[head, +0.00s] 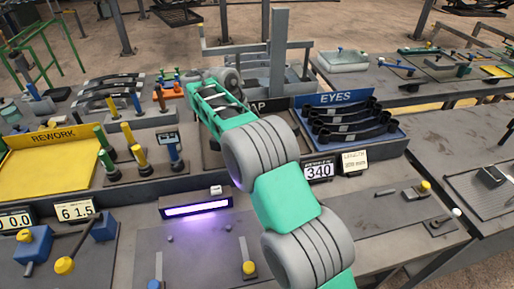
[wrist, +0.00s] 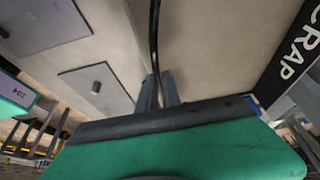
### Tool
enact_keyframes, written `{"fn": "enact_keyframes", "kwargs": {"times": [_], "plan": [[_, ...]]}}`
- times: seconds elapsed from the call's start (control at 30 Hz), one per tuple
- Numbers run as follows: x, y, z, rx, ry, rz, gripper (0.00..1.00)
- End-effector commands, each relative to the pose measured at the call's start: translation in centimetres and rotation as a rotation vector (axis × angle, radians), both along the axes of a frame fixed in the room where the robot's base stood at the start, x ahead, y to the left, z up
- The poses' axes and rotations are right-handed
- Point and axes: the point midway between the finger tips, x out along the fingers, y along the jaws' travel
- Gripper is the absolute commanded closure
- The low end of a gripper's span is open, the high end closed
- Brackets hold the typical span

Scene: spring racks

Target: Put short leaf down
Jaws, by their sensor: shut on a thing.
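In the wrist view my gripper (wrist: 158,90) is shut on a dark, thin leaf (wrist: 154,40), seen almost edge-on. The leaf runs from between the fingers up past the top edge of the view, so its far end is out of sight. A pale surface lies behind it; I cannot tell whether the leaf touches it. In the head view my green and grey arm reaches to the back of the bench, left of the SCRAP sign (head: 262,106), and the fingers and held leaf cannot be made out there.
The blue EYES rack (head: 398,133) holds several dark leaves to the right of my arm. The yellow REWORK tray (head: 45,160) is at left, near upright coloured-handled tools (head: 140,155). A grey post frame (head: 278,50) stands behind. A flat plate (wrist: 95,95) with a knob shows in the wrist view.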

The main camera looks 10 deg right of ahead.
Motion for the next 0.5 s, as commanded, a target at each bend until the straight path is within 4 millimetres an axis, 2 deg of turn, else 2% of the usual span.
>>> {"fn": "enact_keyframes", "kwargs": {"times": [0.1, 0.17, 0.5], "plan": [[0.1, -0.2, -2.5, -0.001, -0.003, -0.002, 1.00], [0.1, -0.2, -3.0, -0.002, -0.003, -0.002, 1.00], [0.2, -0.1, -3.2, -0.001, -0.003, -0.002, 1.00]]}}
